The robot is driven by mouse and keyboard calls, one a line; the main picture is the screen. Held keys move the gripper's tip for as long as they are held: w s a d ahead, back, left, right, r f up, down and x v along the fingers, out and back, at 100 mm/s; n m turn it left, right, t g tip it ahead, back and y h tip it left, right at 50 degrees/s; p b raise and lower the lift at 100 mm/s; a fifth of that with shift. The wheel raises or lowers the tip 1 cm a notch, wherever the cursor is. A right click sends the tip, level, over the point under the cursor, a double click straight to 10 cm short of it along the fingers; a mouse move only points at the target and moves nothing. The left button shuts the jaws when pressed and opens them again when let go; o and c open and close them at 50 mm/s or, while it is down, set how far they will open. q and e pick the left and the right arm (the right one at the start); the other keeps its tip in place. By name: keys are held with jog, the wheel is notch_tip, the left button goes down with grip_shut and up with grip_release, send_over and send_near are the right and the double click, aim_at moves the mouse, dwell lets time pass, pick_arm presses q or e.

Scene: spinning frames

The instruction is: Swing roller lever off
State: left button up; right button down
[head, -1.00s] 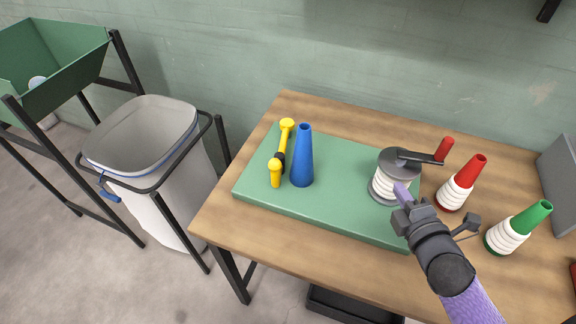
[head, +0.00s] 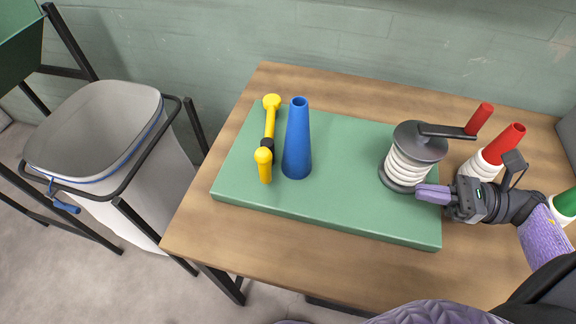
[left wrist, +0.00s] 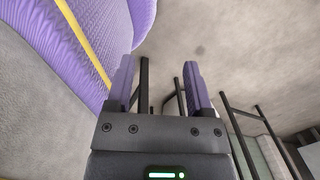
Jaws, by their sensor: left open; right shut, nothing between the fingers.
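The yellow lever (head: 269,124) has a black collar and stands at the left of the green board, with a round knob at its far end and a yellow post at its near end. A blue cone (head: 298,142) stands upright just right of it. My right gripper (head: 432,194) is shut and empty, at the lower right of the white-wound spool (head: 408,164); whether it touches the spool I cannot tell. It is far from the yellow lever. My left gripper (left wrist: 158,85) is open and empty in the left wrist view, facing floor and dark frame legs.
The spool has a dark crank with a red handle (head: 479,118). A red cone (head: 505,143) and a green cone (head: 567,203) with white thread stand to the right. The green board (head: 335,205) lies on a wooden table (head: 225,240). A grey bin (head: 100,130) stands left.

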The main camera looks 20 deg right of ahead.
pick_arm(q)
jog(key=shift+w, duration=0.1)
pick_arm(e)
jog(key=shift+a, duration=0.1)
jog(key=p+x, duration=0.1)
jog(key=x, duration=0.8)
jog(key=shift+w+a+r+p, duration=0.1)
jog(key=shift+w+a+p, duration=0.05)
jog(key=shift+a+p, duration=0.15)
jog(key=p+x, duration=0.1)
jog(key=x, duration=1.3)
jog(key=shift+w+a, duration=0.1)
jog(key=shift+a, duration=0.05)
pick_arm(q)
jog(key=r, duration=0.1)
jog(key=w+d, duration=0.1)
jog(key=r, duration=0.1)
jog(key=shift+w+d+r, duration=0.25)
jog(key=shift+r, duration=0.05)
jog(key=shift+w+a+t, duration=0.1)
jog(key=shift+w+t, duration=0.05)
jog(key=shift+t, duration=0.15)
